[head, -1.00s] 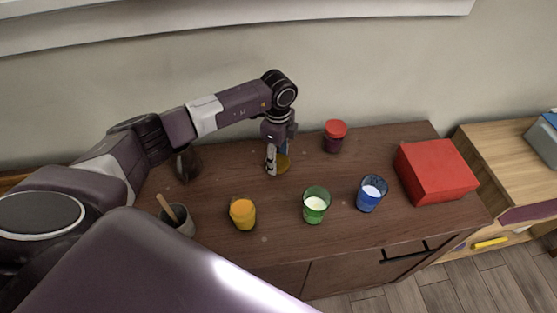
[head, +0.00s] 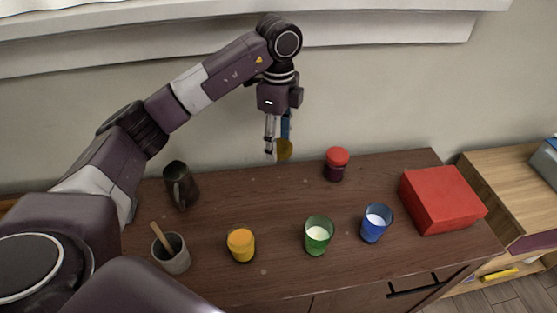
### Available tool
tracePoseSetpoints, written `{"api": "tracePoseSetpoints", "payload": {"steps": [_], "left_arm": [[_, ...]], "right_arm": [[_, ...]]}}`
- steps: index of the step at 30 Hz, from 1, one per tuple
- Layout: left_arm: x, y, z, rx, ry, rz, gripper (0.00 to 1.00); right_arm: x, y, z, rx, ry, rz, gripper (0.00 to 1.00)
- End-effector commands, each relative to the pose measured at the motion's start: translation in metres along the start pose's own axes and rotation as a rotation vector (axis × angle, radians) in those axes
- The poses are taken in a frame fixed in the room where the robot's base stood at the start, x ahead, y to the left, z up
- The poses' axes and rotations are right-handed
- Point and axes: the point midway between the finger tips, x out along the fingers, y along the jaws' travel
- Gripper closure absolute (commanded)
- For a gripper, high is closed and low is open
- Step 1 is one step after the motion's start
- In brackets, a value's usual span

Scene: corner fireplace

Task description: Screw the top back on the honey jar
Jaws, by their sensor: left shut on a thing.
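My left gripper (head: 277,143) is in the air above the back of the wooden cabinet top, pointing down. It is shut on a small round golden-yellow thing (head: 285,150), which looks like a lid and is held clear of the surface. The fingers partly hide it. A small glass vessel with orange-yellow content (head: 241,244) stands open at the front left of the top; it may be the honey jar, but I cannot tell for certain. It is well in front of and left of the gripper. My right gripper is not in view.
On the cabinet top (head: 285,205) stand a red-lidded dark jar (head: 336,166), green glass (head: 318,235), blue glass (head: 375,223), red box (head: 441,199), dark jug (head: 180,186) and grey mortar with wooden pestle (head: 172,255). The middle is clear. The wall is close behind.

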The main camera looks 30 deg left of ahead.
Motion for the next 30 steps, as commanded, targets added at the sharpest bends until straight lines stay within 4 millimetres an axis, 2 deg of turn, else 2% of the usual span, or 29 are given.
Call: {"api": "tracePoseSetpoints", "payload": {"steps": [6, 19, 20, 27, 30], "left_arm": [[-0.020, 0.000, 0.000, 0.000, 0.000, 0.000, 0.62], [-0.024, 0.000, 0.000, -0.001, 0.000, 0.001, 0.62], [-0.024, 0.000, 0.000, -0.001, 0.000, 0.001, 0.62], [-0.023, 0.002, -0.002, 0.091, -0.001, -0.001, 0.62], [-0.023, 0.006, -0.005, 0.212, -0.003, -0.004, 0.62]], "right_arm": [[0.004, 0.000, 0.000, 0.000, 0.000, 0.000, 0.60], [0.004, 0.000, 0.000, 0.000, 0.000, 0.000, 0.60], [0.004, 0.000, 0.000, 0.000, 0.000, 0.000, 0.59], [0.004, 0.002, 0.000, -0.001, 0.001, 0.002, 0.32], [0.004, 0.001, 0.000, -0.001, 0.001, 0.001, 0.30]]}}
